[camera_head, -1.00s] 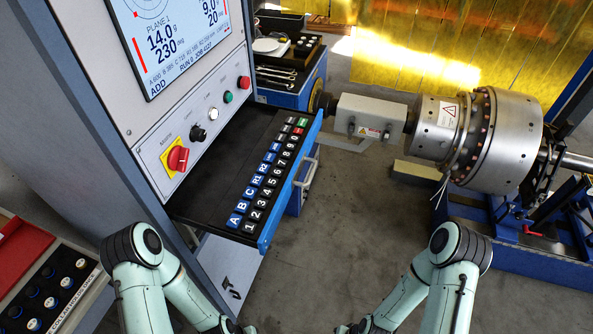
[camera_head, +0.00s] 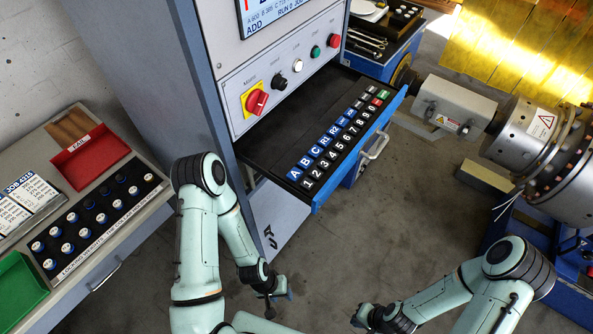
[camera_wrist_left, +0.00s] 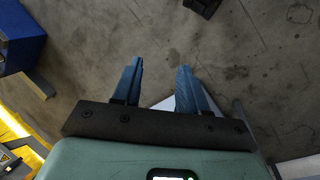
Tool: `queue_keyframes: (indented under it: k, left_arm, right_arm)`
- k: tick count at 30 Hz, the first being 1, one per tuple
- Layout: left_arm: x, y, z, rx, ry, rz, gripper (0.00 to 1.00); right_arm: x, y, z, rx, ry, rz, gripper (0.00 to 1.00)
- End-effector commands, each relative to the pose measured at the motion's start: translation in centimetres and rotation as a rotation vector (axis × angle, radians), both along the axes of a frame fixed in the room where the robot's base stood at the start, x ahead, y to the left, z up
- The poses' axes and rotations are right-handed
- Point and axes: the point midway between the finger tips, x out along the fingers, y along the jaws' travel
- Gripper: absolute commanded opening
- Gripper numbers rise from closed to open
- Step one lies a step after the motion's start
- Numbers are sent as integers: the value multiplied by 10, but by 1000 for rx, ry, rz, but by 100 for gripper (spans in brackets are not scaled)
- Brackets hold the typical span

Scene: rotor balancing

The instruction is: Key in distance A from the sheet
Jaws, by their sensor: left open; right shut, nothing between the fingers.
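The keypad (camera_head: 340,140) lies on the pulled-out drawer of the grey cabinet. Its blue A key (camera_head: 295,174) is at the near left end, with B, C, R1 and R2 beyond it and the number keys alongside. The screen (camera_head: 272,14) is cut off at the top. My left gripper (camera_head: 283,290) is open and empty above the floor, below the drawer; its fingers show in the left wrist view (camera_wrist_left: 160,85). My right gripper (camera_head: 362,317) is shut and empty, right of it.
A red FAIL tray (camera_head: 90,160), a black rack of round weights (camera_head: 100,215) and a green tray (camera_head: 18,290) share the left bench. A red knob (camera_head: 257,101) is above the drawer. The rotor (camera_head: 530,140) stands at right. The floor between is clear.

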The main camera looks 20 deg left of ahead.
Motion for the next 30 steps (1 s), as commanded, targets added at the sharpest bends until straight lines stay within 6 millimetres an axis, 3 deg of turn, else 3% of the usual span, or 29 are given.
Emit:
queue_keyframes:
  k: [9, 10, 12, 14, 30]
  left_arm:
    - [0, 0, 0, 0, 0, 0, 43]
    - [0, 0, 0, 0, 0, 0, 39]
    - [0, 0, 0, 0, 0, 0, 16]
    - [0, 0, 0, 0, 0, 0, 0]
    - [0, 0, 0, 0, 0, 0, 0]
  right_arm:
    - [0, 0, 0, 0, 0, 0, 0]
    - [0, 0, 0, 0, 0, 0, 0]
    - [0, 0, 0, 0, 0, 0, 0]
    - [0, 0, 0, 0, 0, 0, 0]
    - [0, 0, 0, 0, 0, 0, 0]
